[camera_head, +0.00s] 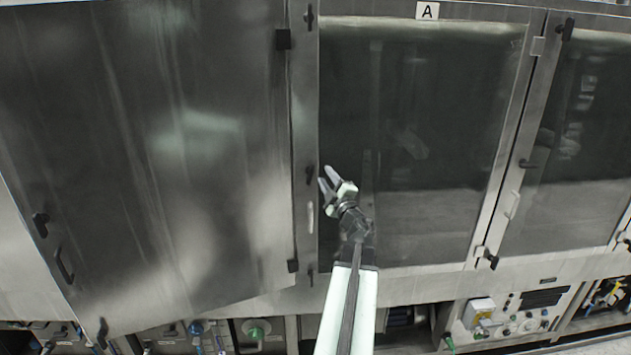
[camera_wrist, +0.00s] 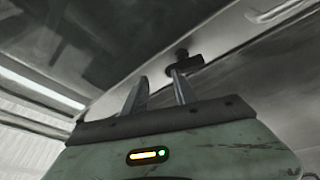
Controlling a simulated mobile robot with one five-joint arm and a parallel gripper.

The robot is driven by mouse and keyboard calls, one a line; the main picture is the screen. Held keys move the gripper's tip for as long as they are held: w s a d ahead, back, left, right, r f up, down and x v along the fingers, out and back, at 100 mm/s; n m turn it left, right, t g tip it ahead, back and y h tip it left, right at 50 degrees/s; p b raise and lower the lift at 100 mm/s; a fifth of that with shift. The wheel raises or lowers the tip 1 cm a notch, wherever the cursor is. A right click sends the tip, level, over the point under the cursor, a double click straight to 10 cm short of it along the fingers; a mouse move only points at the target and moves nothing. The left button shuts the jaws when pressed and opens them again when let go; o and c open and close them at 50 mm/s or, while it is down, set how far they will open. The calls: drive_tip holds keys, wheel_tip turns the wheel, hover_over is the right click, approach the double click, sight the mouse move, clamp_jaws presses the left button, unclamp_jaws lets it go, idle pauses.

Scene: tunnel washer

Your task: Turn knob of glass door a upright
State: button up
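Glass door A (camera_head: 420,140) is a dark pane in a steel frame, marked by a white "A" label (camera_head: 427,11) at its top. Black knobs sit along its left frame: an upper knob (camera_head: 309,17), a middle knob (camera_head: 309,174) and a lower knob (camera_head: 310,272). My gripper (camera_head: 327,178) is in front of the door's left edge, just right of the middle knob in the picture. In the wrist view a black knob (camera_wrist: 187,62) shows just beyond the right fingertip; I cannot tell if they touch. My gripper (camera_wrist: 160,90) is open and empty between its fingers.
A large steel panel (camera_head: 150,150) fills the left. A pale handle (camera_head: 311,217) is below the middle knob. Another glass door (camera_head: 580,140) stands to the right. Valves and a control panel (camera_head: 520,310) lie below.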

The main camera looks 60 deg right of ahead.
wheel_tip(320, 180, up, 2)
drive_tip(key=s+m+h, duration=0.2)
drive_tip(key=m+h, duration=0.1)
drive_tip(key=m, duration=0.2)
drive_tip(key=m+g+h+b, duration=0.45)
drive_tip(key=m+b, duration=0.45)
drive_tip(key=m, duration=0.7)
approach(311, 177)
drive_tip(key=x, duration=0.4)
drive_tip(key=shift+w+d+r+y+p, duration=0.2)
drive_tip(key=shift+r+y+p, duration=0.15)
drive_tip(key=shift+r+p, duration=0.15)
drive_tip(key=p+x, duration=0.2)
drive_tip(key=x, duration=0.5)
drive_tip(key=shift+s+f+p, duration=0.1)
drive_tip(key=shift+f+p, duration=0.1)
drive_tip(key=shift+p, duration=0.1)
drive_tip(key=shift+n, duration=0.3)
clamp_jaws()
